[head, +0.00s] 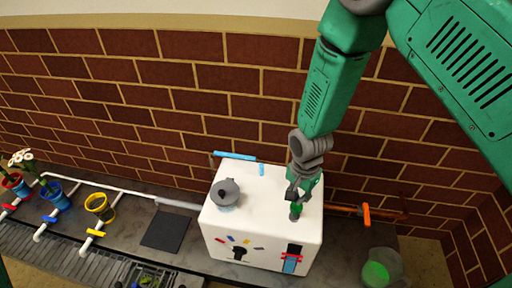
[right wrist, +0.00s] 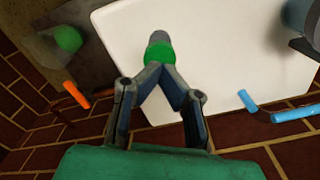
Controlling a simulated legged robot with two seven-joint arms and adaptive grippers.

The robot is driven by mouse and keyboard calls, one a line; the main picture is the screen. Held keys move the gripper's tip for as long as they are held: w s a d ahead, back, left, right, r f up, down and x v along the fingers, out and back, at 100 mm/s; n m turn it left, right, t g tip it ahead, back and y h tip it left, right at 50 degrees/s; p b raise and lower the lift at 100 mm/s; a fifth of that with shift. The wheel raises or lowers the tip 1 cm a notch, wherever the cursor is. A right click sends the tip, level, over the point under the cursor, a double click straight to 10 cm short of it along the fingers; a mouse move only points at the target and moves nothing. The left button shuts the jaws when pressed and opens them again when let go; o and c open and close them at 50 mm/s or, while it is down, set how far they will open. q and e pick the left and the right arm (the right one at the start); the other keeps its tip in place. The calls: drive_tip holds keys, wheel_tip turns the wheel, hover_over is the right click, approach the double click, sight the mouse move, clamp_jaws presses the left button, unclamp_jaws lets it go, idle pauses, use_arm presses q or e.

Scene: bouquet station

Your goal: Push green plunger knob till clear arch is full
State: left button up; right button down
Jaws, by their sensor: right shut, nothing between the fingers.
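The green plunger knob (head: 296,212) is at the right side of the white box's top (head: 262,180). My right gripper (head: 297,195) is above it with its fingers closed together and empty. In the right wrist view, the fingertips (right wrist: 160,70) meet at the edge of the green knob (right wrist: 161,53); I cannot tell whether they touch it. A narrow upright window (head: 291,261) on the box front shows blue in its lower part, dark above, with a red mark across it. I cannot make out a clear arch for certain. My left gripper is out of view.
A grey lidded knob (head: 226,192) stands on the box's top left. A clear cup with green content (head: 377,271) is at right. An orange-handled pipe (head: 366,213) and blue bar (head: 235,156) lie behind. Coloured pots (head: 100,207) and a dark pad (head: 166,231) are left.

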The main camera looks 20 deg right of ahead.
sight(296, 206)
drive_tip(key=shift+f, duration=0.2)
drive_tip(key=shift+f+b, duration=1.2)
drive_tip(key=shift+f, duration=0.9)
drive_tip(key=shift+r, duration=0.1)
drive_tip(key=shift+r+p, duration=2.2)
drive_tip(key=shift+p, duration=0.1)
wheel_tip(296, 206, up, 9)
drive_tip(key=p, duration=0.8)
